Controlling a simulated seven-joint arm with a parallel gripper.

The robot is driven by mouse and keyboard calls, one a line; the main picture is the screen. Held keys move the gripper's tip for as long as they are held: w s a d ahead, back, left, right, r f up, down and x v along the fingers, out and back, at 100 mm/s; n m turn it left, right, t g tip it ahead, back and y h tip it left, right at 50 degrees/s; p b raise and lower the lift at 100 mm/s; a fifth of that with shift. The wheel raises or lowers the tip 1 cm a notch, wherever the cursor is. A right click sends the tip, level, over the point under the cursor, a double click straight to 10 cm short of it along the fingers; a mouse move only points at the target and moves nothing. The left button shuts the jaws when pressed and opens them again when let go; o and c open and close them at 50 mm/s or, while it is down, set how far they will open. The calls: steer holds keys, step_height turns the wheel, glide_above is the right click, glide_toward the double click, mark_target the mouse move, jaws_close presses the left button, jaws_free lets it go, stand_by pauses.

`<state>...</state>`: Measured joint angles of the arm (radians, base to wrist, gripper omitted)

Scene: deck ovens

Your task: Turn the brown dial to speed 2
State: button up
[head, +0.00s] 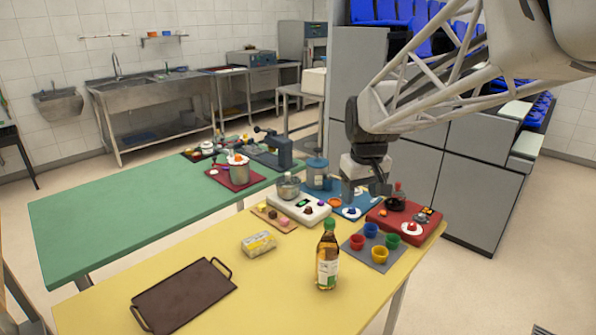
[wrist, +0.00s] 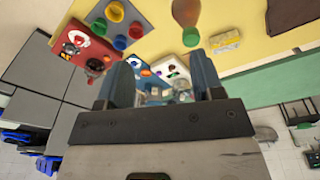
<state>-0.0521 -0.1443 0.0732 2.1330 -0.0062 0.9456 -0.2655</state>
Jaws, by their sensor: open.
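A white appliance (head: 322,211) stands on the yellow table, with a steel bowl (head: 288,187) at its back left and a small green display. A small dark brown dial (head: 307,210) sits on its front; which speed it points to is too small to read. The appliance also shows between the fingers in the wrist view (wrist: 182,73), with a dark round spot (wrist: 170,68) that looks like the dial. My gripper (head: 365,192) is open and empty, above the blue board to the right of the appliance, apart from the dial. It also shows in the wrist view (wrist: 160,78).
A blue board (head: 352,201) and a red board (head: 425,233) with small parts lie near my gripper. A grey mat (head: 365,258) with coloured cups, a bottle (head: 328,260), a yellow pack (head: 258,243) and a dark tray (head: 182,296) stand nearer. The green table (head: 130,215) is mostly clear.

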steer(key=w+a+f+n, duration=0.1)
steer(key=w+a+f, duration=0.15)
steer(key=w, duration=0.75)
steer(key=w+a+f+n, duration=0.2)
steer(key=w+f, duration=0.2)
steer(key=w, duration=0.5)
steer(key=n+g, duration=0.2)
glide_above(309, 208)
steer(key=f, duration=1.3)
steer(key=shift+s+f, duration=0.2)
steer(key=shift+s, duration=0.05)
steer(key=shift+w+a+f, duration=0.1)
steer(key=shift+w+f, duration=0.2)
steer(key=shift+f, duration=0.05)
steer(key=shift+f, duration=3.9)
